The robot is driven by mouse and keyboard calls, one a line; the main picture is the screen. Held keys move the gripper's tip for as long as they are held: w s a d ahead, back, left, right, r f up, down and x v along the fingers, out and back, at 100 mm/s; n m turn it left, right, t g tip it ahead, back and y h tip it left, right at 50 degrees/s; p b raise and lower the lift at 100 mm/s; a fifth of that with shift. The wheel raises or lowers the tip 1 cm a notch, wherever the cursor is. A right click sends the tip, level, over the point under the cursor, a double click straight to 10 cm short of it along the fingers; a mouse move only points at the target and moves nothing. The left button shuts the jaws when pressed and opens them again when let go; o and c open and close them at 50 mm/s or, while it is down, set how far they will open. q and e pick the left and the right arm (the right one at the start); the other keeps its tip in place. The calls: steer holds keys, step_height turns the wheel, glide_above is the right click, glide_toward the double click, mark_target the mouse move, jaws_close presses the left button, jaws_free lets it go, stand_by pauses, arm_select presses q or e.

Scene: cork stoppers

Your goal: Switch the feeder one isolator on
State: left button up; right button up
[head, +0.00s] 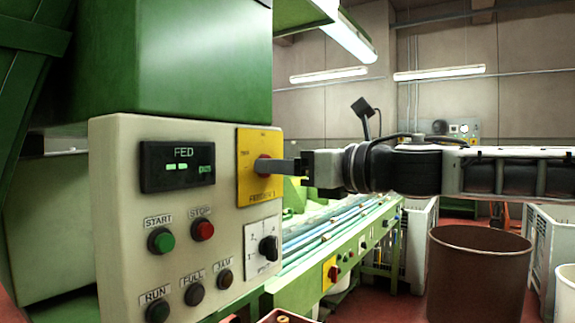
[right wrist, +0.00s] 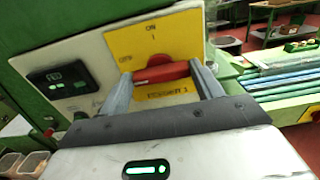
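The feeder one isolator is a yellow plate (head: 258,190) at the upper right of the cream control panel, with a red rotary handle (right wrist: 163,72). In the right wrist view the plate (right wrist: 157,42) reads ON at the top and OFF at the left. The handle's bar lies roughly level, in line with OFF. My right gripper (head: 263,166) reaches the handle from the right. Its fingers (right wrist: 161,76) are spread apart, one at each end of the bar. Whether they touch it is unclear. In the head view the fingers partly hide the handle. My left gripper is out of view.
The panel (head: 120,250) also bears a FED display (head: 178,166), START and STOP buttons, lamps and a black selector (head: 268,249). A green conveyor (head: 330,240) runs behind it, with another yellow isolator (head: 330,273). A brown bin (head: 478,275) stands at the right.

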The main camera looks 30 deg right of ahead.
steer(key=shift+c, duration=1)
arm_select(q)
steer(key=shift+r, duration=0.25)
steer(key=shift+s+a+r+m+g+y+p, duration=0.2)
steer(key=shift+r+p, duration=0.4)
steer(key=shift+p, duration=1.1)
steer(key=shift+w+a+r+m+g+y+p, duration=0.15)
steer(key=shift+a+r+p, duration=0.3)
steer(key=shift+p, duration=1.25)
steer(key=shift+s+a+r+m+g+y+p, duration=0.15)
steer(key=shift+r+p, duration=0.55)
steer(key=shift+p, duration=1)
arm_select(e)
steer(key=shift+d+f+m, duration=0.1)
steer(key=shift+m, duration=4.3)
steer(key=shift+d+f+m, duration=0.1)
steer(key=shift+m, duration=4.3)
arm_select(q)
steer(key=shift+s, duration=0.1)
arm_select(e)
steer(key=shift+w, duration=0.1)
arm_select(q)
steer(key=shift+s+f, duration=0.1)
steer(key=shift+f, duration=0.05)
arm_select(e)
steer(key=shift+m, duration=0.3)
